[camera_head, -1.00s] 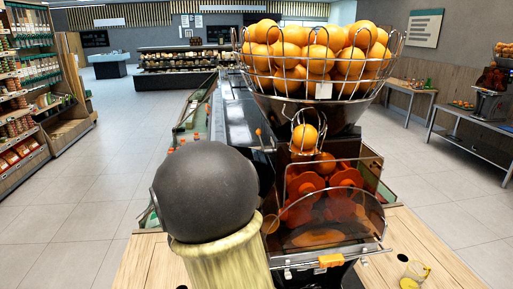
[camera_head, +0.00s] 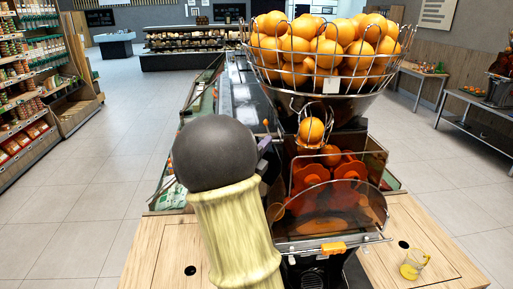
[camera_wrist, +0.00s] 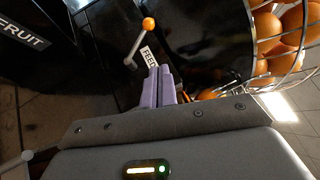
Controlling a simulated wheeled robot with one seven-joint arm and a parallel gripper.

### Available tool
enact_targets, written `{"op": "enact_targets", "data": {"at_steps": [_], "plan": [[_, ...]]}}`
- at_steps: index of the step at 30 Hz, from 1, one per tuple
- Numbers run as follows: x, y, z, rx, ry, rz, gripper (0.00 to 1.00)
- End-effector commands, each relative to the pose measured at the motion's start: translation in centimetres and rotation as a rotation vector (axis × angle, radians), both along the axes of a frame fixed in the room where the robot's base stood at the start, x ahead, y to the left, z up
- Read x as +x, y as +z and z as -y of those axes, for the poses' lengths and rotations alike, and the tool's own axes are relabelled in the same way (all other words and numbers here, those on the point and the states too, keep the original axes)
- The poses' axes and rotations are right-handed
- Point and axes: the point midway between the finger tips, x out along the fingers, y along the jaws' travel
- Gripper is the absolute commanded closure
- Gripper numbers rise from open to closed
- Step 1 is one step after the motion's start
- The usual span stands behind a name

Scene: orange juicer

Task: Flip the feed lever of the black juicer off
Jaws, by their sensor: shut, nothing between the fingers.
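The black juicer (camera_head: 345,108) stands right of centre in the head view, with orange rotors behind a clear cover. In the wrist view its feed lever (camera_wrist: 140,40) is a thin metal rod with an orange ball knob, tilted up and right from its pivot. A white FEED label (camera_wrist: 149,57) is just right of the lever's pivot. My gripper (camera_wrist: 160,72) is shut and empty, its purple fingertips overlapping the label's lower edge in the picture, below the knob. Contact with the lever is not visible. In the head view my arm hides most of the gripper (camera_head: 264,146).
A wire basket of oranges (camera_head: 325,45) tops the juicer; its rim is close on the right in the wrist view. Open floor lies left.

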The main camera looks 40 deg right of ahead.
Motion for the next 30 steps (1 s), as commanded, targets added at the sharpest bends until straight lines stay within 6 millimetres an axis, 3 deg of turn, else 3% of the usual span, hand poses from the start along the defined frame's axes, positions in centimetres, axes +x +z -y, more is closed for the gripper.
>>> {"op": "enact_targets", "data": {"at_steps": [3,12,30], "plan": [[0.8,1.0,1.8,-0.001,-0.002,-0.001,1.0],[3.7,1.8,2.9,-0.001,-0.001,0.0,1.0],[4.4,1.7,3.2,0.017,-0.002,-0.025,1.0]]}}
